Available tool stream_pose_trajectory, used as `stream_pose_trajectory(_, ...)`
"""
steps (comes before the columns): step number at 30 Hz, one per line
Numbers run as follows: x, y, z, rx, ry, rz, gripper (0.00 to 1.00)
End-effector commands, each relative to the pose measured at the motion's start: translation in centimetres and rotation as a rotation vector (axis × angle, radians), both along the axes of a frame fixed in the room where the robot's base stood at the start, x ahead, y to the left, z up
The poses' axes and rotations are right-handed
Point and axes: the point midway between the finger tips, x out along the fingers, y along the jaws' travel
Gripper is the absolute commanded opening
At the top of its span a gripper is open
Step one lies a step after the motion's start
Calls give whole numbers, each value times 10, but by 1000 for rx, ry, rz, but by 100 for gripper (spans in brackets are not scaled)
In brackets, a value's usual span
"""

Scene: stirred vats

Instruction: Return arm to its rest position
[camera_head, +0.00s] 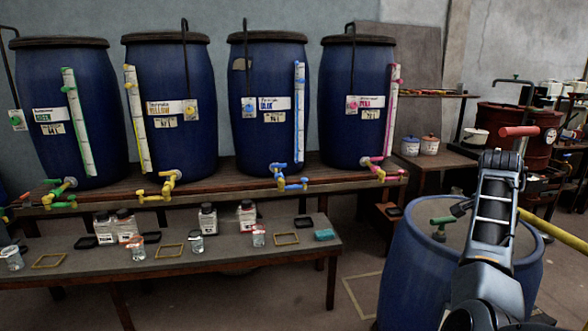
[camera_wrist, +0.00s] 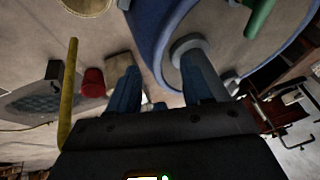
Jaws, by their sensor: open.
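My arm (camera_head: 495,205) is raised at the right of the head view, bent in front of a large open-topped blue vat (camera_head: 405,270). My gripper is not clearly visible there, hidden by the arm. In the wrist view my gripper (camera_wrist: 163,88) is open, its two fingers apart with nothing held between them. The blue vat's rim (camera_wrist: 147,40) also shows close beyond the fingers in the wrist view, with a green handle (camera_wrist: 260,17) at the upper right.
Several tall blue drums with coloured taps stand on a wooden bench (camera_head: 240,180) at the back. A lower table (camera_head: 200,262) holds jars and bottles. Floor shows between table and vat.

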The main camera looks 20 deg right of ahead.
Motion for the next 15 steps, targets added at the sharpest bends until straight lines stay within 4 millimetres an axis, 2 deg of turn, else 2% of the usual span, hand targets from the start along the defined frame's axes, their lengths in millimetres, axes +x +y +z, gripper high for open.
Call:
stream_pose_trajectory(10,-9,6,-27,-74,25,64,50)
stream_pose_trajectory(15,-16,12,-46,-132,44,120,50)
